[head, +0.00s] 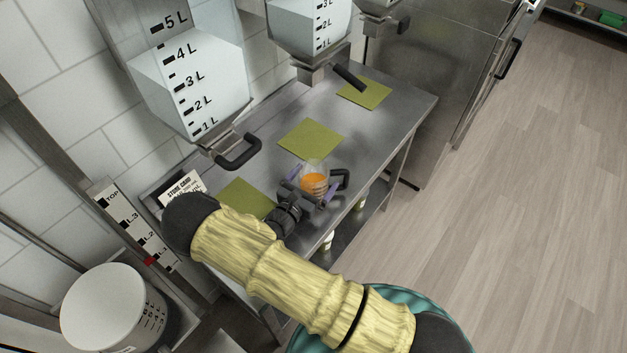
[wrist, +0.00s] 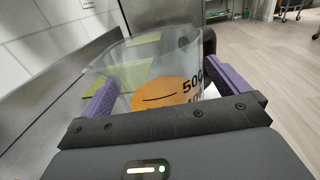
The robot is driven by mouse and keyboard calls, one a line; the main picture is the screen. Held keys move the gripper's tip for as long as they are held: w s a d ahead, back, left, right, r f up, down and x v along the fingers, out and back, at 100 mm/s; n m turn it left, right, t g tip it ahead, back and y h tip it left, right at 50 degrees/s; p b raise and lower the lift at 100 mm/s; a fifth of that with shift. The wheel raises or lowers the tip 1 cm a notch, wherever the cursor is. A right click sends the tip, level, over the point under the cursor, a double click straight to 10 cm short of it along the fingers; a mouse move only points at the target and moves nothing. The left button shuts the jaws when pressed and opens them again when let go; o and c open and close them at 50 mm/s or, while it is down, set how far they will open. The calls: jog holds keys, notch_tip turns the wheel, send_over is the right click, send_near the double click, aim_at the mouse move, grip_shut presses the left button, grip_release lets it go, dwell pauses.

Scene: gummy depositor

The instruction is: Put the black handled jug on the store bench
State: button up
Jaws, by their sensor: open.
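The jug (head: 315,181) is clear, with a black handle (head: 340,179) and orange contents. It looks upright on the steel bench near its front edge, though its base is partly hidden by my gripper. In the wrist view the jug (wrist: 160,75) stands between the purple fingers, with "500" printed on its side and the handle at the right. My gripper (head: 309,188) is open, with one finger on each side of the jug; I cannot tell whether they touch it. A sign reading "STORE GRID" (head: 181,188) stands at the bench's left end; I cannot tell which surface is the store bench.
Green mats (head: 311,139) lie on the bench (head: 385,128). Graduated hoppers (head: 195,85) with black-handled spouts hang above its back. White cups (head: 327,240) stand on the lower shelf. A white bucket (head: 112,305) is at the lower left. The wooden floor (head: 530,200) at right is clear.

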jog(key=b+v, duration=0.3)
jog(key=v, duration=0.8)
jog(key=shift+s+a, duration=0.25)
jog(key=shift+s, duration=0.2)
